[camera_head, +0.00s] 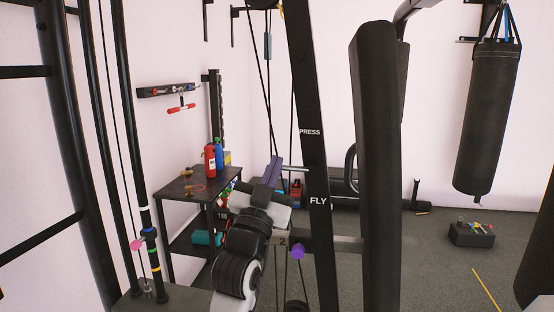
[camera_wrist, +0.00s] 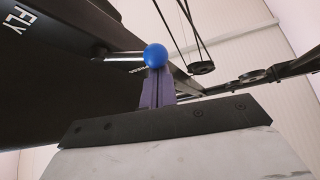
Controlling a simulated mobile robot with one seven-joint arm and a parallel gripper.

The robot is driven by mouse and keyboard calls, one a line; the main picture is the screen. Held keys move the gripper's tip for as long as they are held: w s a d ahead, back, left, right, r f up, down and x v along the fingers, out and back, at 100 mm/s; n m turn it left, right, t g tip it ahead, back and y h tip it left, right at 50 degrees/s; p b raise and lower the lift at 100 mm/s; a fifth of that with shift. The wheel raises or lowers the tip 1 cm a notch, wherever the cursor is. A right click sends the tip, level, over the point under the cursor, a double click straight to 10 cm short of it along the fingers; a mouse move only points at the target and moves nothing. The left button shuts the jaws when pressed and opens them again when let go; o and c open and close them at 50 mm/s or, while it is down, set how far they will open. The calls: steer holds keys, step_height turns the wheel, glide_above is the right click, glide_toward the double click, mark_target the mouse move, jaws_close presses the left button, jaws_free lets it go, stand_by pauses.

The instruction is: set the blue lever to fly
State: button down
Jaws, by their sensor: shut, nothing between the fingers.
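The blue lever is a silver rod with a blue ball knob (camera_wrist: 155,55), seen in the wrist view. In the head view its rod (camera_head: 294,168) sticks out left from the black upright (camera_head: 313,170), between the PRESS label (camera_head: 310,132) and the FLY label (camera_head: 318,201). The ball is hidden there behind my purple fingers. My gripper (camera_head: 276,160) is shut and empty, with its fingertips (camera_wrist: 157,72) right at the ball. I cannot tell whether they touch it. The FLY label (camera_wrist: 18,28) also shows in the wrist view.
A purple knob (camera_head: 298,251) sits lower on the machine. A thick black pad (camera_head: 377,170) stands right of the upright. A dark table (camera_head: 184,189) with red and blue bottles stands behind my arm. A punching bag (camera_head: 487,115) hangs at right over mostly open floor.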

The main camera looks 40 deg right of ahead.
steer(key=shift+s+d+f+n+t+y+b, duration=0.1)
steer(key=shift+f+n+t+y, duration=0.9)
steer(key=shift+n, duration=0.85)
steer(key=shift+s+d+f+n+t+y+b, duration=0.1)
steer(key=shift+f+n+t+y, duration=0.85)
steer(key=shift+n, duration=0.85)
steer(key=shift+s+d+f+n+t+y+b, duration=0.1)
steer(key=shift+f+n+t+y, duration=0.55)
steer(key=shift+n+t+y, duration=0.95)
steer(key=shift+n+h, duration=0.25)
steer(key=shift+h, duration=0.2)
